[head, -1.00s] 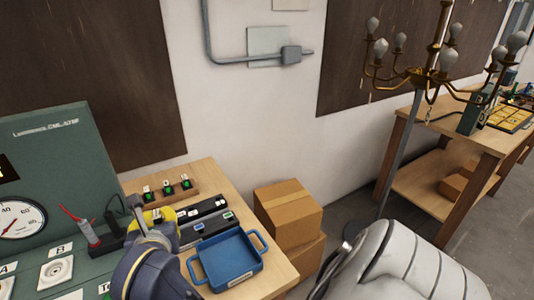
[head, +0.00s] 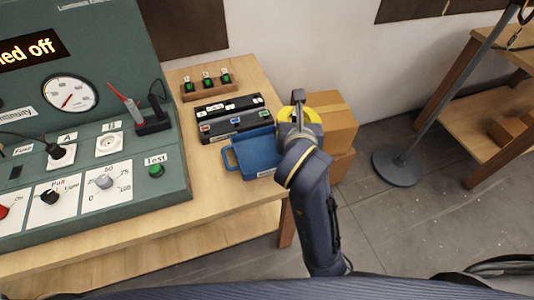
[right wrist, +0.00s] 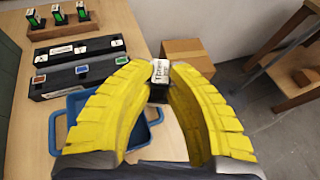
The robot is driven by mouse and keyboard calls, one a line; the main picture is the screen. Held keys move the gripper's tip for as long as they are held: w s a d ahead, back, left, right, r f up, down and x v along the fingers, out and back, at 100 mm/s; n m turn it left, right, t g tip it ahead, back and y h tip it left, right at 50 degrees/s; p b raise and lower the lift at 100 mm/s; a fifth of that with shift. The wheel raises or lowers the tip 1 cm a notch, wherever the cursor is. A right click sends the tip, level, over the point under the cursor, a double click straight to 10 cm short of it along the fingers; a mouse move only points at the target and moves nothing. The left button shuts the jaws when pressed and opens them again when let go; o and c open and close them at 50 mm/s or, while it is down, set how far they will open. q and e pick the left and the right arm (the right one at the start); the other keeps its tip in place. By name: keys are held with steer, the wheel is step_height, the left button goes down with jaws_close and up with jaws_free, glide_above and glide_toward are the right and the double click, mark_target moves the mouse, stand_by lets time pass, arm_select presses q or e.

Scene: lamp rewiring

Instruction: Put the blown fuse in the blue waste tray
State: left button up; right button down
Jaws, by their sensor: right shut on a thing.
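The blue waste tray (head: 257,151) lies on the wooden bench, right of the green test panel. My right gripper (head: 299,113) is over the tray's right side and hides part of it in the head view. In the right wrist view its yellow fingers (right wrist: 160,75) are shut on a small dark fuse (right wrist: 159,86) with a white label, held above the surface. The tray (right wrist: 75,104) shows behind and between the fingers there. The fuse is not clearly visible in the head view. My left gripper is not in view.
Black holders (head: 230,122) with coloured squares stand just behind the tray. A wooden rack (head: 208,92) with green-marked fuses is further back. Cardboard boxes (head: 335,112) stand beyond the bench's right edge. The bench front is clear.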

steer(key=s+a+f+n+y, duration=0.2)
steer(key=s+a+n+y, duration=0.25)
steer(key=a, duration=0.55)
glide_above(255, 158)
steer(key=s, duration=0.4)
steer(key=shift+g+y, duration=0.3)
steer(key=shift+y, duration=0.05)
steer(key=shift+s+f, duration=0.15)
steer(key=shift+f, duration=3.9)
steer(key=shift+f, duration=0.15)
steer(key=c, duration=1.3)
jaws_free()
steer(key=shift+c, duration=0.2)
